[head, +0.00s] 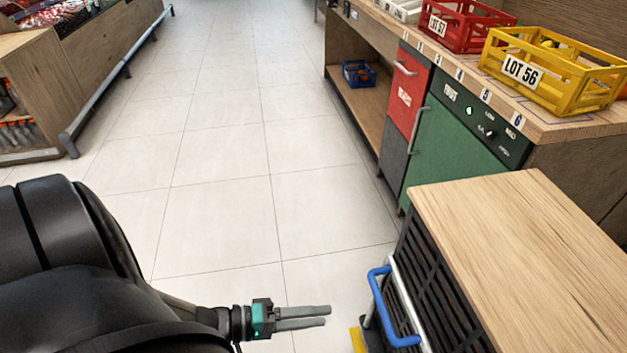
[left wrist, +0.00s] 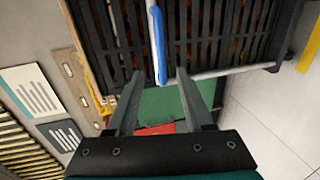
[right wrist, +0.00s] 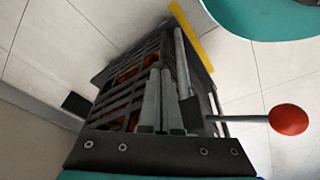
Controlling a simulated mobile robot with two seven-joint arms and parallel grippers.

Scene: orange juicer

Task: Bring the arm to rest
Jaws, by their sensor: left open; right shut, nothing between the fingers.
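My left gripper (head: 328,316) reaches in from the left in the head view, low over the floor. Its fingers are a little apart and empty, and it stops short of the blue handle (head: 393,310) on the slatted cart. In the left wrist view the open fingers (left wrist: 155,75) point toward the blue handle (left wrist: 157,45), which shows beyond and between the tips; contact cannot be told. My right gripper (right wrist: 160,72) shows only in the right wrist view. Its fingers are together and empty, pointing at a dark slatted crate (right wrist: 120,85) with orange things inside.
A wooden-topped cart (head: 520,245) stands at the lower right. Behind it, a counter with a green cabinet (head: 450,150) holds a yellow crate (head: 570,95) and a red crate (head: 475,32). A red-knobbed lever (right wrist: 288,119) is beside the right gripper. The tiled floor (head: 225,150) is clear.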

